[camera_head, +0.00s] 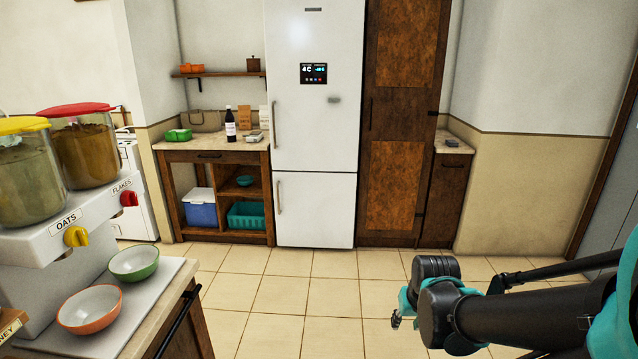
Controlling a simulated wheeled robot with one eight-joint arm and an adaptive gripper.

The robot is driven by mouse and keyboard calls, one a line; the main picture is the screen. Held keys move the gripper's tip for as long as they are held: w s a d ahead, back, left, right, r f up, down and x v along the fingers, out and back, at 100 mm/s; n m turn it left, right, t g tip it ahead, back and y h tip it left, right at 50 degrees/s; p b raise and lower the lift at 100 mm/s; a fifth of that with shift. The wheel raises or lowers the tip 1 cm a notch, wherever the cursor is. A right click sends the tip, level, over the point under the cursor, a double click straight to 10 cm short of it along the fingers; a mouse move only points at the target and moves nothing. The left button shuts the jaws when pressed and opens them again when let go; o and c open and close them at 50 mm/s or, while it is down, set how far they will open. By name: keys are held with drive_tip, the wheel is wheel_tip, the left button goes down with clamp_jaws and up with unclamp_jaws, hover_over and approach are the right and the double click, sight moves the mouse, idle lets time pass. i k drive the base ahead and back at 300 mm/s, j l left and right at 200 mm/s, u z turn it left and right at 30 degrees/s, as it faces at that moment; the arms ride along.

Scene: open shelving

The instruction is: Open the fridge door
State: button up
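The white fridge (318,130) stands against the back wall, across the room from me. Its tall upper door (318,110) and its lower door (315,212) both look closed. A vertical handle (275,126) is on the left edge of the upper door, and another handle (279,197) is on the left edge of the lower door. A small display (313,74) is on the upper door. My gripper (397,322) is at the lower right, over the floor and far from the fridge. It is small and partly hidden by my arm, so its finger opening cannot be told.
A counter with shelves (215,145) holding a bottle (230,124) stands left of the fridge. A tall wooden cabinet (402,120) stands right of it. A near counter (150,320) with bowls and dispensers is at left. The tiled floor (285,292) between is clear.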

sight(314, 125)
drive_tip(key=i+u, duration=0.15)
drive_tip(key=i, duration=0.8)
drive_tip(key=i+l+u, duration=0.2)
drive_tip(key=i, duration=0.75)
drive_tip(key=i+j+u, duration=0.15)
drive_tip(key=i+u, duration=0.3)
drive_tip(key=i, duration=0.4)
drive_tip(key=i+l+u, duration=0.15)
drive_tip(key=i+u, duration=0.3)
drive_tip(key=i, duration=0.4)
